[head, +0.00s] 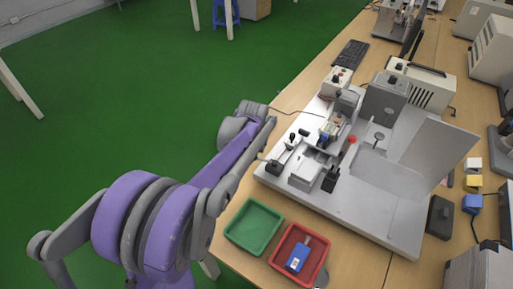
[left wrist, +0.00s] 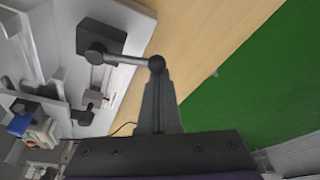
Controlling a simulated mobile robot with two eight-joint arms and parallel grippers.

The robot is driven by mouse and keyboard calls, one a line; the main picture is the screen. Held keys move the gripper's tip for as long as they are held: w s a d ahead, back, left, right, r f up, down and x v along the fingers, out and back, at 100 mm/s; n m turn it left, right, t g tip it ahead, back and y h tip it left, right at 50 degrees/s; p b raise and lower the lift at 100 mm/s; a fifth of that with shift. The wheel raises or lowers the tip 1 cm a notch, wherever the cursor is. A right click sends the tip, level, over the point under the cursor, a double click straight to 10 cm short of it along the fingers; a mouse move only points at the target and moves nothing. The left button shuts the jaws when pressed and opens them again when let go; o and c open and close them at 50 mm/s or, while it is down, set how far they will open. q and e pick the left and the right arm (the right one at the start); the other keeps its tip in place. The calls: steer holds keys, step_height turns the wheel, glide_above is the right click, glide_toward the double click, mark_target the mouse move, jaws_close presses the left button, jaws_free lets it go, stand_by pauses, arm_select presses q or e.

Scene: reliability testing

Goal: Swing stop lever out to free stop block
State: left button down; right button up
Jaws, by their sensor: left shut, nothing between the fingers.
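A dark square base (left wrist: 100,36) with a grey rod lever (left wrist: 125,60) ending in a round knob shows in the left wrist view. The rod points sideways from the base, over the bare wood by the table edge. My left gripper (left wrist: 157,78) is shut and empty, its tip right at the knob; I cannot tell whether they touch. In the head view the lever's dark base (head: 274,167) sits at the near left corner of the white fixture plate (head: 350,212); my arm hides the gripper. I cannot tell which part is the stop block. My right gripper is not in view.
A green tray (head: 236,239) and a red tray (head: 281,277) with a blue device (head: 297,258) lie in front of the fixture. A grey panel (head: 430,150) stands on the plate's right.

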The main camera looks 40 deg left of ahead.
arm_select(q)
steer(key=s+d+n+g+y, duration=0.1)
steer(key=s+d+n+g, duration=0.1)
steer(key=s+d+n, duration=0.3)
steer(key=shift+s+d+n, duration=0.15)
steer(key=shift+d+n, duration=0.05)
steer(key=shift+n, duration=1.8)
steer(key=shift+d, duration=0.1)
step_height(320, 180, up, 9)
steer(key=a, duration=0.1)
steer(key=shift+f, duration=0.2)
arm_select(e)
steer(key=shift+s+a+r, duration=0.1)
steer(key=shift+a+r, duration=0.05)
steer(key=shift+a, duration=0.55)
